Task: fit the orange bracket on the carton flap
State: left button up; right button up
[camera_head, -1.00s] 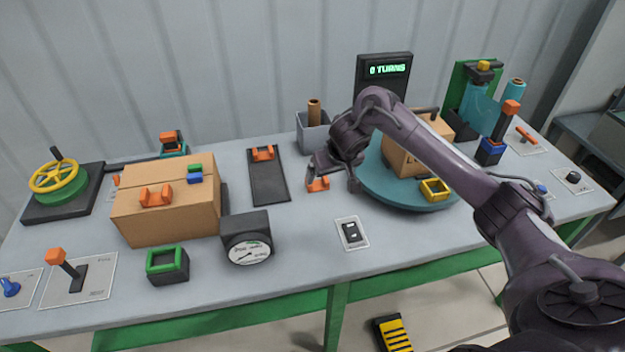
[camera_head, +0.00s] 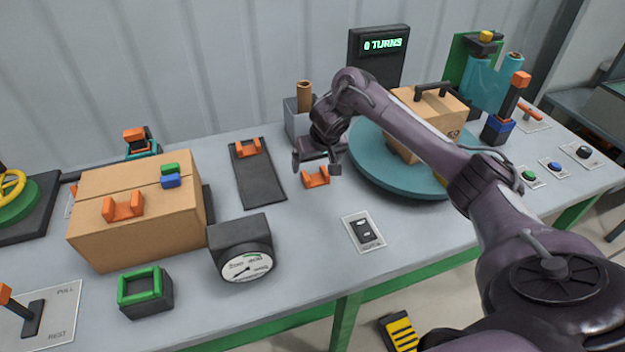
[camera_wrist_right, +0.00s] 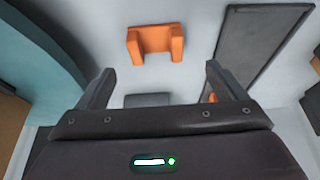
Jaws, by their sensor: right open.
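A loose orange bracket (camera_head: 316,177), U-shaped, lies on the table in the middle. My right gripper (camera_head: 317,167) is open and empty above it, one finger to each side in the head view. In the right wrist view the bracket (camera_wrist_right: 155,43) lies beyond the open fingertips (camera_wrist_right: 160,76), apart from them. A second orange bracket (camera_head: 123,208) sits on the closed brown carton (camera_head: 140,236) at the left. A third orange bracket (camera_head: 247,149) is at the far end of a dark mat (camera_head: 258,185). My left gripper is not in view.
A teal turntable (camera_head: 376,178) with another carton (camera_head: 415,140) is right of the bracket, beneath my right arm. A grey bin (camera_head: 293,120) stands behind the gripper. A dial gauge (camera_head: 241,245) and a switch plate (camera_head: 364,232) are in front, with clear table between.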

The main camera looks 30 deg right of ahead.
jog(key=shift+d+f, duration=0.2)
jog(key=shift+f, duration=0.65)
jog(key=x, duration=0.4)
jog(key=shift+w+d+f, duration=0.1)
jog(key=shift+f, duration=0.05)
jog(key=shift+c, duration=0.4)
jog(key=c, duration=1.1)
jog(key=shift+o, duration=0.2)
notch_tip(320, 180, up, 8)
notch_tip(320, 180, up, 12)
jog(key=p, duration=0.8)
send_over(315, 177)
jog(key=s, duration=0.1)
jog(key=shift+s+a, duration=0.1)
jog(key=shift+a, duration=0.1)
